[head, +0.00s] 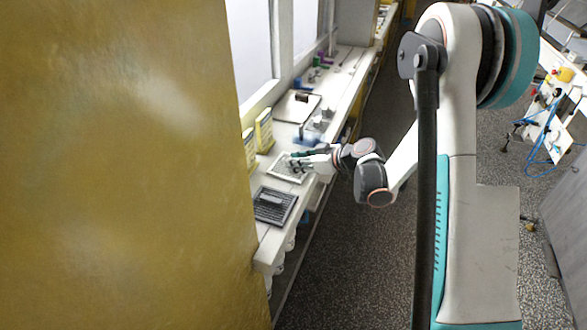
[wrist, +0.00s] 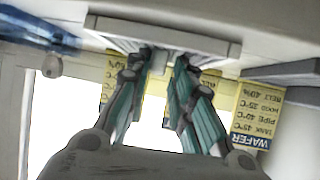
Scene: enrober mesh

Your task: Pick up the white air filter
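The white air filter (head: 284,175) looks like a pale framed panel on the window-side counter, partly covered by my gripper (head: 296,163). In the wrist view a pale, flat panel, which looks like the filter (wrist: 215,44), spans the top, just past the fingertips. My gripper (wrist: 165,57) points at its near edge. The teal fingers stand apart with a visible gap; a small pale piece shows between the tips. Whether the fingers touch the filter I cannot tell.
Yellow WAFER cards (head: 263,130) stand behind the filter. A dark keyboard-like panel (head: 274,205) lies nearer on the counter (head: 270,246). A blue item (wrist: 38,30) is in the wrist view's upper left. A gold wall (head: 120,180) fills the head view's left. The floor (head: 350,260) beside the counter is clear.

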